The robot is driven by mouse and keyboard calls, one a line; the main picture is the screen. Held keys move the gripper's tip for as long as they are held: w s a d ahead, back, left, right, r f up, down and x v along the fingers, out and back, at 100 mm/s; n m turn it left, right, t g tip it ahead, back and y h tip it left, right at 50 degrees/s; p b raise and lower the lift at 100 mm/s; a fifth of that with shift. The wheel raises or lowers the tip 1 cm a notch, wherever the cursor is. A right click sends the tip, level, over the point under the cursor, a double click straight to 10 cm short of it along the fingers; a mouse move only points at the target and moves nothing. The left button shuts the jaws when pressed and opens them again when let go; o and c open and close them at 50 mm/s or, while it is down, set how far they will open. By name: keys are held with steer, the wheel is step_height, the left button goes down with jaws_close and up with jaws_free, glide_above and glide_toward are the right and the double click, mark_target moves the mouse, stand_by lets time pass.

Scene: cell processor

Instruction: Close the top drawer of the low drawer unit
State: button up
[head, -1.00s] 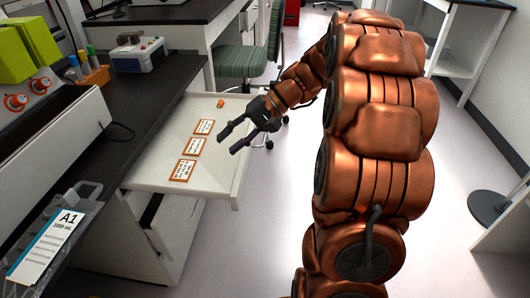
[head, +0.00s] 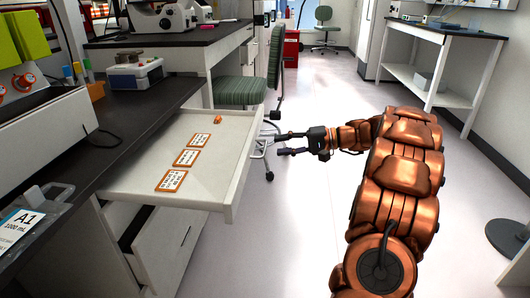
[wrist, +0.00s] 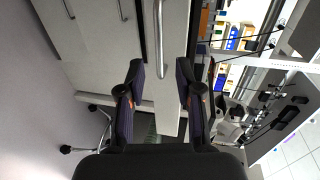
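The top drawer (head: 228,150) of the low drawer unit (head: 128,245) is pulled out from under the dark counter, its front facing right. Three orange-edged cards (head: 187,157) and a small orange item (head: 218,119) lie in it. My gripper (head: 279,144) is to the right of the drawer front, fingers pointing left towards it, apart from it in the head view. The fingers are open and empty. In the wrist view, a pale panel with a metal bar handle (wrist: 159,40) shows ahead of and between the open fingertips (wrist: 160,74).
A green chair (head: 240,92) stands close behind the drawer. The dark counter (head: 125,125) above the unit carries a blue-and-white device (head: 135,75) and a rack. The floor (head: 310,90) right of the drawer is clear. A white shelf table (head: 440,75) stands at the far right.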

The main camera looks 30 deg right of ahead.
mark_target(265, 146)
steer(key=shift+b+x, duration=0.75)
steer(key=shift+x, duration=2.15)
jaws_close()
